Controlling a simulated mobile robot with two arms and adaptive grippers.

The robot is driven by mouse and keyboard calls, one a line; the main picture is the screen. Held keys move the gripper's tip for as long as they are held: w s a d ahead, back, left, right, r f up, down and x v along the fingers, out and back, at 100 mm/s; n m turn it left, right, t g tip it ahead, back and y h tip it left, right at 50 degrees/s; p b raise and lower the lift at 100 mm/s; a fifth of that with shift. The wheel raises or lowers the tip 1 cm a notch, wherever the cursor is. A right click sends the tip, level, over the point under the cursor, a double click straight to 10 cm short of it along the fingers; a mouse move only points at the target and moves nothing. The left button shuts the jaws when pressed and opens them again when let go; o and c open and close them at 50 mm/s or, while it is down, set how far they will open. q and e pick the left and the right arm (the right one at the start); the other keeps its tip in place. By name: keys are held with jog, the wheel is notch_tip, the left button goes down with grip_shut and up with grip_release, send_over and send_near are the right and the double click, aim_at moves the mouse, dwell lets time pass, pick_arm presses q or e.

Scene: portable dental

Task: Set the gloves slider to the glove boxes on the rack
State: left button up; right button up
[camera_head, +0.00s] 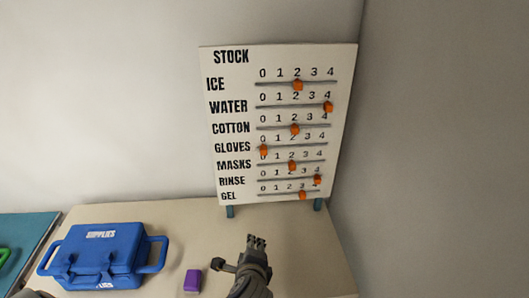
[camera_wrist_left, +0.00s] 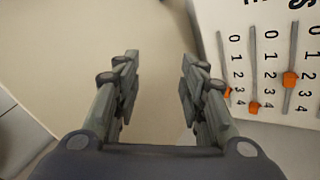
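The white STOCK board (camera_head: 232,75) stands at the back of the counter with rows of slider tracks marked 0 to 4. The orange gloves slider (camera_head: 264,149) is at the left end of its track, at 0. My left gripper (camera_head: 256,243) is in front of and below the board, apart from it. In the left wrist view its two fingers (camera_wrist_left: 158,85) are spread with nothing between them, and the board's lower rows (camera_wrist_left: 275,130) show sideways at the right. My right gripper is not in view. No rack or glove boxes show.
Other orange sliders sit close above and below: cotton (camera_head: 294,129) at 2 and masks (camera_head: 291,166) at 2. A blue supplies case (camera_head: 100,255) and a purple block (camera_head: 192,281) are on the counter (camera_head: 190,222) to the left. A wall is right of the board.

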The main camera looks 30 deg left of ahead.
pick_arm(q)
jog(key=w+r+m+t+y, duration=0.3)
jog(key=w+r+m, duration=0.4)
jog(key=r, duration=0.4)
jog(key=m+t+y+p, duration=0.1)
jog(key=m+t, duration=0.2)
jog(key=m, duration=0.3)
send_near(265, 151)
jog(key=p+x, duration=0.1)
jog(key=x, duration=0.2)
jog(key=p+x, duration=0.1)
jog(key=x, duration=0.3)
jog(key=shift+a+r, duration=0.1)
jog(key=shift+r, duration=0.1)
jog(key=shift+x, duration=0.85)
jog(key=shift+f, duration=0.1)
grip_shut()
